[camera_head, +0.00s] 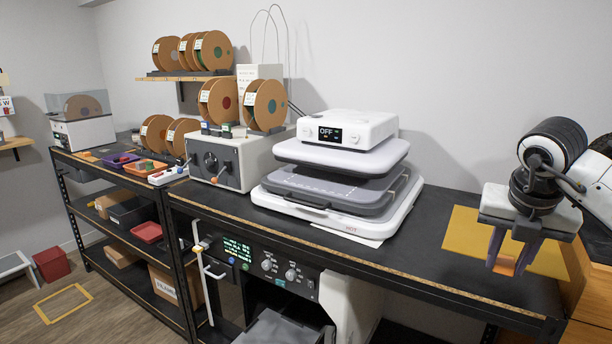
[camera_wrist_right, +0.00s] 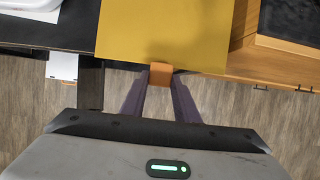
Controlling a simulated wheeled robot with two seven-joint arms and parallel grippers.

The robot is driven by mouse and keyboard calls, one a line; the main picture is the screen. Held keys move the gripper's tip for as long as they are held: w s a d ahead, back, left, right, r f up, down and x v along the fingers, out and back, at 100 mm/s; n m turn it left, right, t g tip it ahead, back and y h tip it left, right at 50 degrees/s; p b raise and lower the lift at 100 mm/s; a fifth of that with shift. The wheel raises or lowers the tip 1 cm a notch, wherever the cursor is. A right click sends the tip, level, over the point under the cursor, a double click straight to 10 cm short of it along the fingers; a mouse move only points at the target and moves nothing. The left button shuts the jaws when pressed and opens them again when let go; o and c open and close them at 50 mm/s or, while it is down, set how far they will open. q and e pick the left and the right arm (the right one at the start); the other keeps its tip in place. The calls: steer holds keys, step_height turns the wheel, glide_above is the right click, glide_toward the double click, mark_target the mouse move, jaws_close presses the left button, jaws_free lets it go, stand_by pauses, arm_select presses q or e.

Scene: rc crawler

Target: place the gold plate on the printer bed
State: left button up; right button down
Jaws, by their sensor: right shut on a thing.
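The flat gold plate (camera_head: 462,236) is at the right end of the black bench, roughly level. It fills the upper middle of the right wrist view (camera_wrist_right: 165,30). My right gripper (camera_head: 506,266) is shut on the orange tab (camera_wrist_right: 161,72) at the plate's near edge. Whether the plate rests on the bench or hangs just above it is hard to tell. The white machine (camera_head: 345,132) with an "OFF" display stands left of the plate. The grey dotted slab (camera_head: 318,187) under its raised head looks like the printer bed; its back is partly hidden. My left gripper is out of view.
A wooden cabinet (camera_head: 592,290) stands right beside the plate. Bare black bench top (camera_head: 428,240) lies between the white machine and the plate. A grey control box (camera_head: 230,160) with spools on top stands left of the machine. Small trays (camera_head: 145,167) sit farther left.

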steer(key=shift+s+a+n, duration=0.25)
steer(key=shift+s+n, duration=0.35)
steer(key=shift+s, duration=0.15)
steer(key=shift+a+f+n+y, duration=0.3)
steer(key=shift+n+y, duration=0.1)
steer(key=shift+n, duration=0.1)
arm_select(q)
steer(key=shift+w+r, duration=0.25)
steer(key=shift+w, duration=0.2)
arm_select(e)
steer(key=s+a+f+m+g, duration=0.4)
steer(key=s+m, duration=0.4)
steer(key=m, duration=0.7)
steer(key=s+a+f+m+g+y, duration=0.1)
steer(key=s+a+f+m+g, duration=0.3)
steer(key=m, duration=1.2)
steer(key=shift+s+a+f+m, duration=0.3)
steer(key=shift+s+a+f, duration=1.2)
steer(key=shift+s+a, duration=1.2)
steer(key=shift+y, duration=0.3)
